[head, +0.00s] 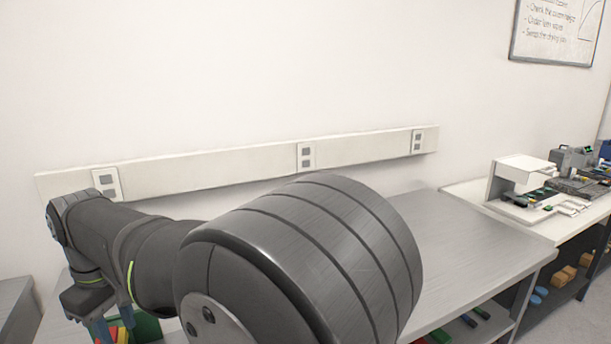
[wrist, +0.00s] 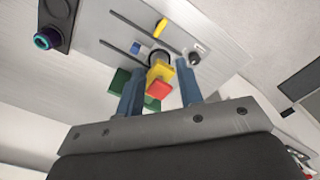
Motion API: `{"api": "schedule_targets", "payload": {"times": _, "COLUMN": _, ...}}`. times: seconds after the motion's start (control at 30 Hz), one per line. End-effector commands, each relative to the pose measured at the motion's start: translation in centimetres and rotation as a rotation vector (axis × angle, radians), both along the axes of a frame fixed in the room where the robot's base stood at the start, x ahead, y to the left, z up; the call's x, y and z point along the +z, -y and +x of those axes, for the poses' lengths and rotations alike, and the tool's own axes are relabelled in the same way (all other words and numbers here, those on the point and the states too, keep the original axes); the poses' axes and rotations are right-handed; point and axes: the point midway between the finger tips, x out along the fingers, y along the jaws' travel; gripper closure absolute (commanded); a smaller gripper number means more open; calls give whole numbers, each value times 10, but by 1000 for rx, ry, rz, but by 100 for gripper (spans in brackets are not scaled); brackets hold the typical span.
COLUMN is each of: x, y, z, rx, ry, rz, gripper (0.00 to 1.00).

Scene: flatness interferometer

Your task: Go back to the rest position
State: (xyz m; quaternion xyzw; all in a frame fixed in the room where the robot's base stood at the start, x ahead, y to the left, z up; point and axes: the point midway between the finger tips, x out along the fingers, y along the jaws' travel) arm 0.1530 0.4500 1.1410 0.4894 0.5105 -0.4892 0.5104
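My gripper (wrist: 160,72) shows in the wrist view with its two blue fingers spread apart. A yellow piece (wrist: 160,73) and a red piece (wrist: 158,90) appear between the fingers, with visible gaps on both sides, so nothing looks gripped. A green object (wrist: 119,92) shows partly behind the left finger. In the head view my gripper (head: 101,328) is at the lower left, pointing down and cut off by the frame's bottom edge. Red and yellow pieces (head: 119,333) and a green bin (head: 148,327) are beside its fingers. My arm hides much of the bench there.
A metal bench (head: 470,240) has clear space at right. A side table holds a white instrument (head: 522,172) and small parts. A socket rail (head: 250,165) runs along the wall. The wrist view shows a dark device with a teal-ringed lens (wrist: 42,41) and a yellow-handled tool (wrist: 161,26).

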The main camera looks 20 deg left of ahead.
Motion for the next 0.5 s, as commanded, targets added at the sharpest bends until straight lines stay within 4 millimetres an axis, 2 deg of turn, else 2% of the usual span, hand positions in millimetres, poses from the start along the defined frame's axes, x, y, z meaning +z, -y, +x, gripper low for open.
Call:
{"api": "schedule_targets", "payload": {"times": 0.2, "x": 0, "y": 0, "z": 0, "rx": 125, "ry": 0, "rz": 0, "gripper": 66}}
{"api": "schedule_targets", "payload": {"times": 0.5, "x": 0, "y": 0, "z": 0, "rx": 180, "ry": 0, "rz": 0, "gripper": 66}}
